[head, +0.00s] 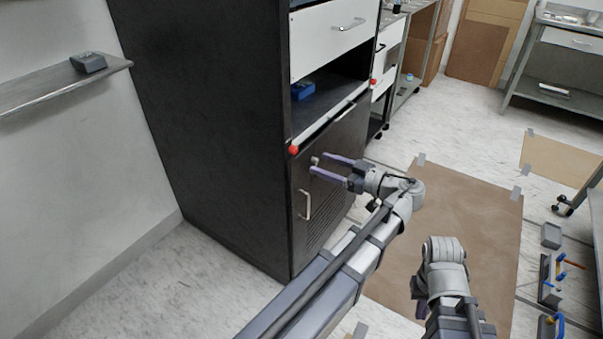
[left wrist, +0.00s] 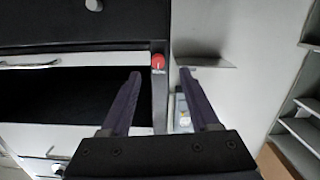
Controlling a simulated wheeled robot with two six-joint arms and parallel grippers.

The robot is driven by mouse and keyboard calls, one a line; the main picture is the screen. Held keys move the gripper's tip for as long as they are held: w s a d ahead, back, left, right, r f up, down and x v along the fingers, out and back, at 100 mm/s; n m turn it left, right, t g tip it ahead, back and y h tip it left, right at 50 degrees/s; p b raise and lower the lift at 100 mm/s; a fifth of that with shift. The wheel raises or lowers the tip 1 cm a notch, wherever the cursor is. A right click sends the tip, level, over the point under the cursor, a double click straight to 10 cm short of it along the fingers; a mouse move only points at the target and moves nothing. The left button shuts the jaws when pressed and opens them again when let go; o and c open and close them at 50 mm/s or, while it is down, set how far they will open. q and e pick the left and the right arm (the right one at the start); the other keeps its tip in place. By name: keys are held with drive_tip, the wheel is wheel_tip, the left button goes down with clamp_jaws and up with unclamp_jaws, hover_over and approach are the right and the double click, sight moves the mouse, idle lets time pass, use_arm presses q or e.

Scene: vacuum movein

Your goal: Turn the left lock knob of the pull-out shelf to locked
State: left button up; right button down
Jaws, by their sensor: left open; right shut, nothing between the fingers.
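The left lock knob (head: 293,150) is a small red knob at the left end of the white front edge of the pull-out shelf (head: 323,123). A second red knob (head: 373,82) sits at the shelf's right end. My left gripper (head: 318,164) is open and empty in front of the cabinet, a little below and right of the left knob. In the left wrist view, which looks upside down, the red knob (left wrist: 158,62) shows between the two open fingers (left wrist: 160,73), apart from them. The knob's setting is too small to read.
The black cabinet (head: 215,120) has a lower door with a handle (head: 305,204) and a white drawer (head: 330,35) above the shelf. A blue object (head: 302,91) lies inside the opening. A wall shelf (head: 60,87) is at left. Brown floor matting (head: 450,225) lies at right.

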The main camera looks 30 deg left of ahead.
sight(296, 151)
use_arm(q)
drive_tip(key=shift+n+y, duration=0.5)
drive_tip(key=shift+n, duration=0.2)
drive_tip(key=shift+w+a+r, duration=0.1)
drive_tip(key=shift+w+a, duration=0.1)
drive_tip(key=shift+a, duration=1.15)
drive_tip(key=shift+w+a+f, duration=0.1)
drive_tip(key=shift+w+a, duration=0.05)
drive_tip(key=shift+a, duration=1.2)
drive_tip(key=shift+w+a+r, duration=0.1)
drive_tip(key=shift+w+a, duration=0.1)
drive_tip(key=shift+a, duration=1.15)
drive_tip(key=shift+c, duration=0.2)
clamp_jaws()
